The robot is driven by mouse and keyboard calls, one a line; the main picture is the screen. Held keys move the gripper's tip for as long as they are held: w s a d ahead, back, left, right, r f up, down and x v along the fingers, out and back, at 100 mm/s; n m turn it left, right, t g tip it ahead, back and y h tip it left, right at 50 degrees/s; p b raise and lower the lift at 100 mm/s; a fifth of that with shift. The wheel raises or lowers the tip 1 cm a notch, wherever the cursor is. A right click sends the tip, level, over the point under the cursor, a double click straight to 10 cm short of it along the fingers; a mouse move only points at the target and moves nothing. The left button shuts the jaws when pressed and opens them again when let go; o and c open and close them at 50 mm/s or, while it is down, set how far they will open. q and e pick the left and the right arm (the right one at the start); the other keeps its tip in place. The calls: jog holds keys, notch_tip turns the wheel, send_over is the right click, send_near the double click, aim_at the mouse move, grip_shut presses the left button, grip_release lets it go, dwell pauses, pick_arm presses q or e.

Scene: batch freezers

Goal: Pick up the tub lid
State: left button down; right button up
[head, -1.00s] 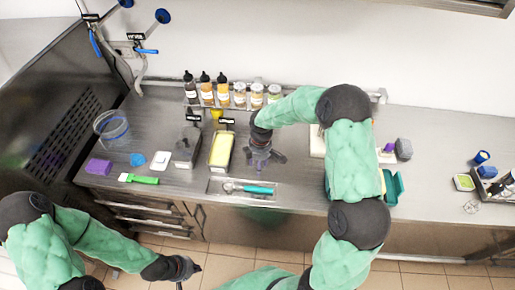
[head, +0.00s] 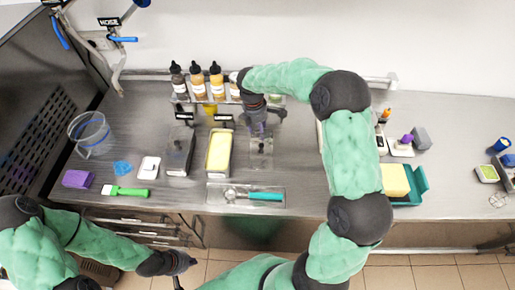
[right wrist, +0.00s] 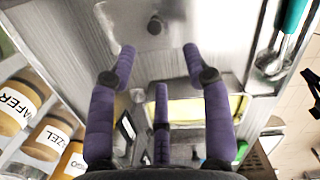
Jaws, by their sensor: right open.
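The tub lid (head: 262,158) is a flat, clear or shiny metal plate on the steel counter, just right of the tub of yellow ice cream (head: 219,152). In the right wrist view the lid (right wrist: 140,32) shows a small dark knob, beyond my fingertips. My right gripper (head: 262,121) is open and empty, over the lid's wall-side end. In the right wrist view its purple fingers (right wrist: 158,65) are spread apart, with nothing between them. My left gripper (head: 183,262) is low, in front of the counter; its finger opening is unclear.
A dark tub (head: 180,152) stands left of the yellow one. Topping bottles (head: 197,82) line the wall. A tray with a teal-handled scoop (head: 262,196) lies at the front edge. A green spatula (head: 125,191) and purple block (head: 77,179) lie left.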

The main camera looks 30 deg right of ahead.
jog(key=f, duration=0.1)
jog(key=b, duration=0.1)
send_over(261, 145)
jog(key=f, duration=0.5)
jog(key=shift+a, duration=0.4)
jog(key=shift+w+d+f+b, duration=0.1)
jog(key=shift+d+f+b, duration=0.05)
jog(key=shift+f, duration=0.75)
jog(key=shift+d+f+b, duration=0.15)
jog(key=shift+f+b, duration=0.05)
jog(key=shift+f, duration=0.75)
jog(key=shift+w+d+f+b, duration=0.1)
jog(key=shift+d+f+b, duration=0.05)
jog(key=shift+f, duration=0.75)
jog(key=shift+s, duration=0.1)
grip_shut()
